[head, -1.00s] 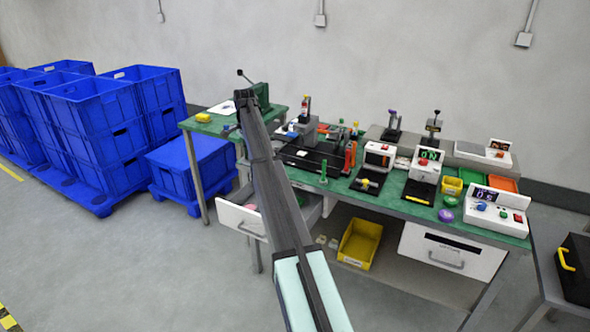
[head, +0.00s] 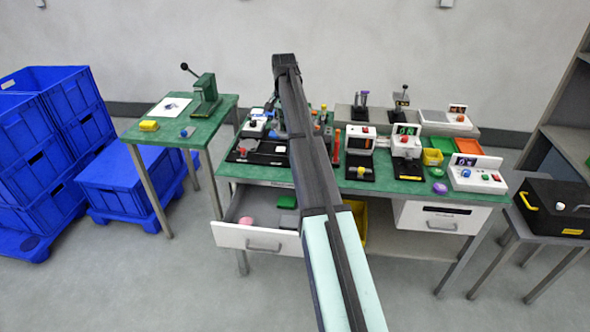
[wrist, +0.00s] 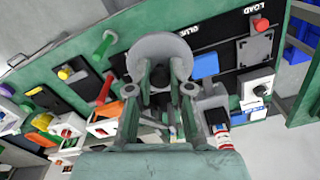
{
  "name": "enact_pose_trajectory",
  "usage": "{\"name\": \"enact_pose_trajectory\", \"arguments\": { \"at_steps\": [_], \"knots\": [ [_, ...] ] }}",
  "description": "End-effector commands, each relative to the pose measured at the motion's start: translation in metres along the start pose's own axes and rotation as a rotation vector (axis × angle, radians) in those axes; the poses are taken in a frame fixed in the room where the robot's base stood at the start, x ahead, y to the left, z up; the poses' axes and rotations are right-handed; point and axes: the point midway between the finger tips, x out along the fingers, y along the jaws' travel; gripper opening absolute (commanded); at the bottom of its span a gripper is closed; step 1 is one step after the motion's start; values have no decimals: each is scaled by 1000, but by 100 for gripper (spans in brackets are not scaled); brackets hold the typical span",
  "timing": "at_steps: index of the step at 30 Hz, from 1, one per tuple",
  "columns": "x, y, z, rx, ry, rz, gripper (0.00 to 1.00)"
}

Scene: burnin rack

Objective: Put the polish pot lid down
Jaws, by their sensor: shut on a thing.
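My gripper (wrist: 159,88) is in the wrist view, its two fingers closed around the middle of a pale grey round disc, which looks like the polish pot lid (wrist: 157,43). The lid is held above the green bench, apart from its surface as far as I can tell. In the head view my arm hides the gripper and the lid. I cannot pick out the polish pot itself for certain.
The green bench (head: 405,186) is crowded with devices, including a white box with a display (head: 470,178). A drawer (head: 262,238) stands open below. Left, a small green table (head: 180,130) has some clear top. Blue crates (head: 40,150) stand farther left.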

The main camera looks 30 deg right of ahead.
Motion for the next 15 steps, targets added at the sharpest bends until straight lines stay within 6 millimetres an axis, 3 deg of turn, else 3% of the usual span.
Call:
{"name": "enact_pose_trajectory", "arguments": {
  "at_steps": [8,15],
  "knots": [
    [15,1,1,-93,-4,2,0],
    [69,2,2,-92,-6,4,0]
  ]
}}
